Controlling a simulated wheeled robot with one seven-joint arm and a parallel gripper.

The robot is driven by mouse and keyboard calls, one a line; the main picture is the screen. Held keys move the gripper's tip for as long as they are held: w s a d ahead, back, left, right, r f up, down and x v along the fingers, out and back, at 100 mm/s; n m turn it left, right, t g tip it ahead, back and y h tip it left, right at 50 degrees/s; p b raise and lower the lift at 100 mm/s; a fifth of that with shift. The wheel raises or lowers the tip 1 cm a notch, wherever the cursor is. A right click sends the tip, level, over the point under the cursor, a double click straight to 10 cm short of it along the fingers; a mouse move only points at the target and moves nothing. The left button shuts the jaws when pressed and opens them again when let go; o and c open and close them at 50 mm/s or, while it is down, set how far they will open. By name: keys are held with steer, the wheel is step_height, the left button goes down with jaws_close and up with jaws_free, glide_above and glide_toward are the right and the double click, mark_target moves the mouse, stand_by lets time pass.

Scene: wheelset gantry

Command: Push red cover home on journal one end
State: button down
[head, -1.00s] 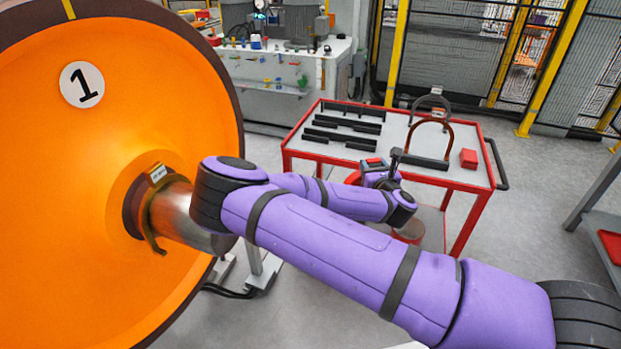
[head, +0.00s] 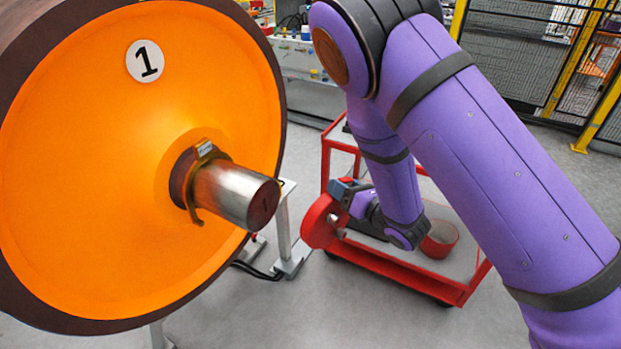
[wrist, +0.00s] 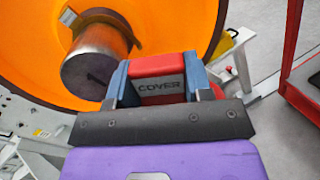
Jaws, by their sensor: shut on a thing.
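The red cover (head: 322,221) is a round cap held in my gripper (head: 350,190), to the right of the journal end and apart from it. In the wrist view the cover (wrist: 158,65) sits between the two blue fingers of my gripper (wrist: 157,85), with the word COVER on its grey face. The journal (head: 235,193) is a bare metal shaft sticking out of the orange wheel (head: 90,150) marked 1. Its end face also shows in the wrist view (wrist: 88,74). A brass-coloured band with a tag (head: 204,150) sits around the journal's root.
A red-framed cart (head: 400,262) stands behind my arm, with another red round part (head: 440,238) on its lower shelf. Open floor lies in front.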

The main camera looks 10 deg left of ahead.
steer(key=s+a+r+g+y, duration=0.1)
steer(key=s+a+r, duration=0.1)
steer(key=s+a+r+n+g, duration=0.1)
steer(key=s+a+r+g, duration=0.1)
steer(key=s+a+r+n+g+y, duration=0.1)
steer(key=s+a+r, duration=0.1)
steer(key=a+r, duration=0.1)
steer(key=shift+s+a+g+y, duration=0.1)
steer(key=shift+g+y, duration=0.2)
steer(key=shift+x, duration=2.85)
steer(key=shift+x, duration=1.75)
steer(key=shift+c, duration=2.3)
jaws_free()
steer(key=v, duration=1.1)
